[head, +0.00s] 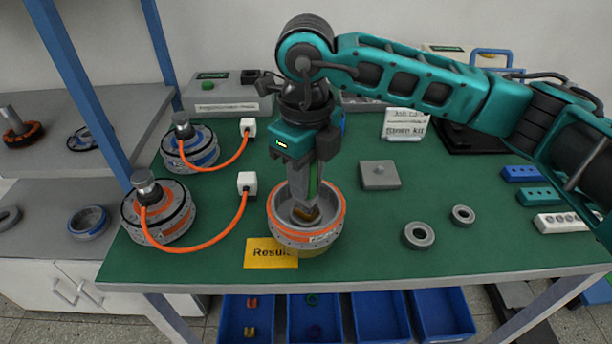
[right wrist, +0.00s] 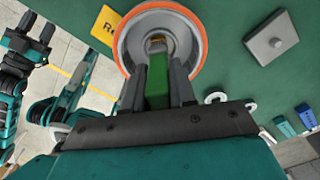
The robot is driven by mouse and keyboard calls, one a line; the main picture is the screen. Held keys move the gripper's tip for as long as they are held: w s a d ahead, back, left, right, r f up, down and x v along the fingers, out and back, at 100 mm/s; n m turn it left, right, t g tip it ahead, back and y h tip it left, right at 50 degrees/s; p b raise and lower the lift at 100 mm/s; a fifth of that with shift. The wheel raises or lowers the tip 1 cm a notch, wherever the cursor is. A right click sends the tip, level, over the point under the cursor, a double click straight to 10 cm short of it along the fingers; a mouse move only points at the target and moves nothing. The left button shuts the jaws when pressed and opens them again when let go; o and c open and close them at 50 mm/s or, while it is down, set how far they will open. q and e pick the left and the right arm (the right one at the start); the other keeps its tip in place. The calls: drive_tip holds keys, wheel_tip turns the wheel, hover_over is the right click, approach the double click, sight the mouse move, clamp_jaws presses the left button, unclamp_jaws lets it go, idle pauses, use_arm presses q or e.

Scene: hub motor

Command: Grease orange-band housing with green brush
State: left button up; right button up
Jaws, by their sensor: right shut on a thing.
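The orange-band housing (head: 325,234) is an open grey ring with an orange rim, standing near the front middle of the green table. It also shows in the right wrist view (right wrist: 193,25). My right gripper (head: 303,190) points down over it and is shut on the green brush (right wrist: 158,82). The brush is upright, with its brownish bristle tip inside the housing's opening; whether it touches the inner wall I cannot tell. My left gripper (right wrist: 36,30) shows only in the right wrist view, at far left, away from the housing, with its fingers apart.
A yellow result card (head: 262,255) lies partly beside the housing. Two motors with orange cables (head: 160,218) stand at left. A grey square plate (head: 379,174) and two grey rings (head: 419,235) lie to the right. Blue bins (head: 378,315) sit below the table.

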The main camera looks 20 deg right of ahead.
drive_tip(key=shift+s, duration=0.1)
drive_tip(key=m, duration=0.8)
drive_tip(key=shift+f, duration=0.1)
drive_tip(key=shift+f+n+b, duration=0.1)
drive_tip(key=shift+n+b, duration=0.25)
drive_tip(key=shift+n, duration=0.25)
drive_tip(key=n+b, duration=0.1)
drive_tip(key=n, duration=0.1)
drive_tip(key=shift+n, duration=0.3)
drive_tip(key=n+b, duration=0.2)
drive_tip(key=n, duration=0.2)
drive_tip(key=shift+r, duration=0.2)
